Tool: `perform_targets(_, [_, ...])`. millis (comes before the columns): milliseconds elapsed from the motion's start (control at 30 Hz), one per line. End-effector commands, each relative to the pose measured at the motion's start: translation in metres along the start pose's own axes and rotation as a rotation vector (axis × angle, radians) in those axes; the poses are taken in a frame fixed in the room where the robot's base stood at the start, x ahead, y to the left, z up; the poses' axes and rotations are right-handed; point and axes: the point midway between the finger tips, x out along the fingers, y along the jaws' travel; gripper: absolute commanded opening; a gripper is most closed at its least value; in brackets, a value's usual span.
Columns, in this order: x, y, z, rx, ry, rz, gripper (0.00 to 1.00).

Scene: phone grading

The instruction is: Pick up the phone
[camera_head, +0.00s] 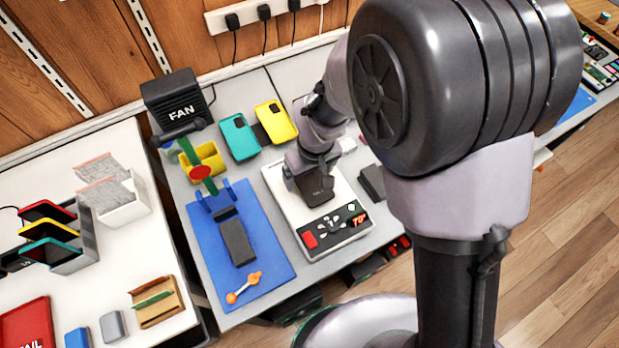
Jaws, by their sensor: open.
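My gripper (306,168) is over the white device (284,205) on the grey bench, pointing down. A dark, flat, phone-like item (317,189) shows just below it on the device, partly hidden by the gripper. The jaws are open; the fingertips are small and dark here, and I cannot tell whether they touch this item. A dark slab (238,243), also phone-like, lies on the blue mat (275,262). Teal (240,138) and yellow (276,122) phone-shaped cases lie behind.
A fan (178,105) stands at the back left of the bench. An orange tool (244,288) lies on the mat. A dark block (371,181) is right of the device. My arm hides much of the right side. Coloured trays (48,228) stand on the left table.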

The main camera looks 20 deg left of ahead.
Motion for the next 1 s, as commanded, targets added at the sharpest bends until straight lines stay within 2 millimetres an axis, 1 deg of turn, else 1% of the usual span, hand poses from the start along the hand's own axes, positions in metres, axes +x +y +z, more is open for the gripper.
perform_targets(33, [0.006,0.000,0.000,0.000,0.000,0.000,0.89])
perform_targets(167, [0.003,0.000,-0.001,0.000,0.001,0.000,0.89])
perform_targets(200, [0.003,0.000,-0.001,0.000,0.001,0.000,0.87])
perform_targets(367, [0.002,0.000,0.000,0.000,0.001,0.000,0.56])
perform_targets(500, [0.002,0.000,0.000,0.000,0.001,0.000,0.28])
perform_targets(567, [0.002,0.000,0.000,0.000,0.001,0.000,0.17])
perform_targets(833, [0.000,0.000,-0.001,0.000,0.002,0.001,0.17])
perform_targets(1000, [-0.014,0.001,-0.003,-0.001,0.004,0.001,0.17])
